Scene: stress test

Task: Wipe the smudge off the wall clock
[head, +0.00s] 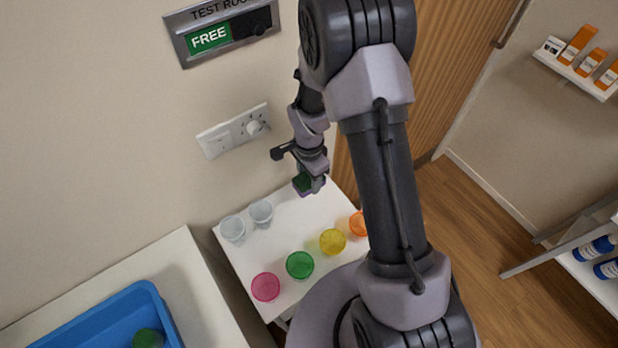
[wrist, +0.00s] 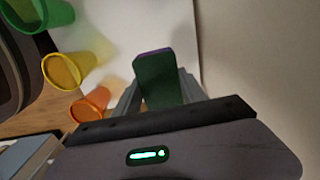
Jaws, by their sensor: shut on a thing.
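My gripper (head: 310,176) is in the middle of the head view, in front of the wall and above the far end of the small white table. It is shut on a dark green block with a purple edge, like a sponge (wrist: 160,78). In the wrist view the block sticks out upright between the two grey fingers. The block also shows as a small dark green patch at the gripper tip in the head view (head: 302,182). I see no wall clock and no smudge in either view.
Two clear cups (head: 232,229) and pink, green (head: 300,265), yellow (head: 333,241) and orange cups stand on the white table (head: 270,240). A wall socket (head: 234,131) and a FREE sign (head: 222,30) are on the wall. A blue tray (head: 100,318) is lower left.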

